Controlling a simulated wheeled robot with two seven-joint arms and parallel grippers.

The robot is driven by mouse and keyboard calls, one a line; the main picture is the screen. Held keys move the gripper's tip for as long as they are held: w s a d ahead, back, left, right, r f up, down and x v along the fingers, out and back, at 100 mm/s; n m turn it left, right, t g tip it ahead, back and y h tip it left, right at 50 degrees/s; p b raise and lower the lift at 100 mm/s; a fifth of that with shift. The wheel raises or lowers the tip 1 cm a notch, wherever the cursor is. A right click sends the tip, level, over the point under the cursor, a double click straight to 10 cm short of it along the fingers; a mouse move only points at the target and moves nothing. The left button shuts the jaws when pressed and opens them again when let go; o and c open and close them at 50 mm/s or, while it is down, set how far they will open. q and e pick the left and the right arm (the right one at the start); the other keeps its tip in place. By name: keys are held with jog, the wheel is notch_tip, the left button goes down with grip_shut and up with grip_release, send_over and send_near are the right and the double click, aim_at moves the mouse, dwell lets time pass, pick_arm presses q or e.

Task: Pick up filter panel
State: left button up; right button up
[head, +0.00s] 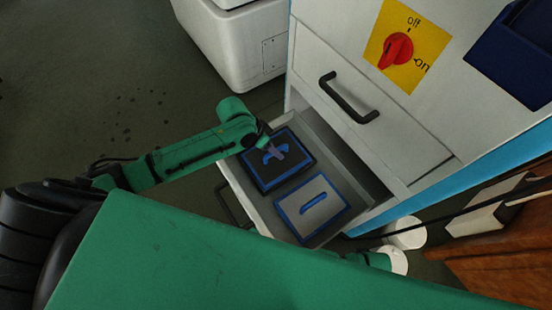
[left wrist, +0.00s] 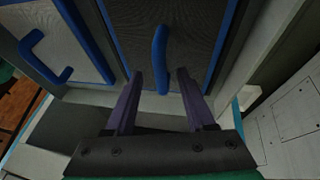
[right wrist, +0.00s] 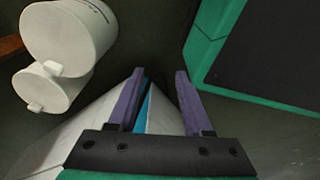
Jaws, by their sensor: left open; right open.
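Two filter panels lie side by side in the open drawer (head: 232,187). One is a dark panel (head: 262,175) with a blue rim and blue handle; the other is a light grey panel (head: 325,212) with the same rim and handle. My left gripper (head: 276,152) is open over the dark panel. In the left wrist view its fingers (left wrist: 160,74) stand either side of the dark panel's blue handle (left wrist: 160,45), not closed on it. The light panel's handle (left wrist: 38,58) shows at left there. My right gripper (right wrist: 160,74) is open and empty, away from the panels.
The white cabinet has a closed drawer with a black handle (head: 347,100) above, and a red switch (head: 396,50) on a yellow plate. White cylinders (right wrist: 68,32) stand near my right gripper. A white bin-like unit (head: 235,45) stands at the back. A brown wooden surface (head: 500,255) is at right.

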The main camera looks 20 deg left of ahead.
pick_arm(q)
jog(key=shift+x, duration=1.2)
jog(key=shift+a+r, duration=0.1)
grip_shut()
